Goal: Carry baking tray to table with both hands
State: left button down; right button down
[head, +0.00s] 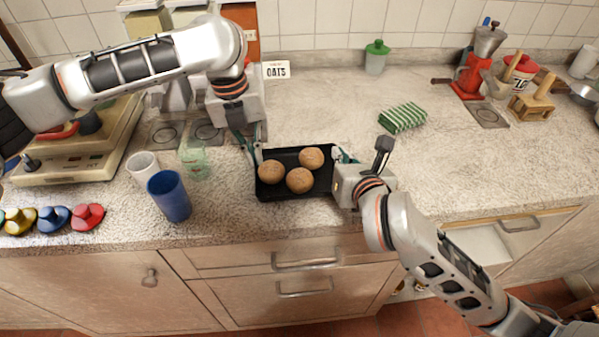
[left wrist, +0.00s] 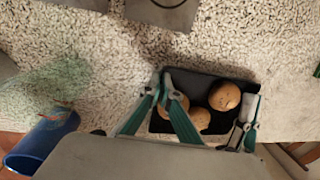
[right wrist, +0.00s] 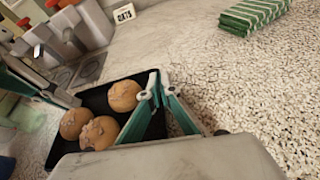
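The baking tray (head: 295,194) is black and rectangular, with three round brown buns (head: 300,180) in it. It is near the counter's front edge in the head view; whether it touches the counter is hard to tell. My left gripper (head: 256,154) is at its left side, with its fingers closed together on the rim, as the left wrist view (left wrist: 163,82) shows. My right gripper (head: 336,155) is at its right side, its fingers likewise closed on the rim in the right wrist view (right wrist: 156,88). The tray looks roughly level. No table shows.
A blue cup (head: 169,196), a white cup (head: 143,167) and a green glass (head: 196,162) stand left of the tray. A green striped cloth (head: 403,118) lies to the right. A red grinder (head: 474,75) and jars stand at the back right.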

pick_arm(q)
jog(key=shift+r, duration=0.1)
pick_arm(e)
jog(key=shift+r, duration=0.1)
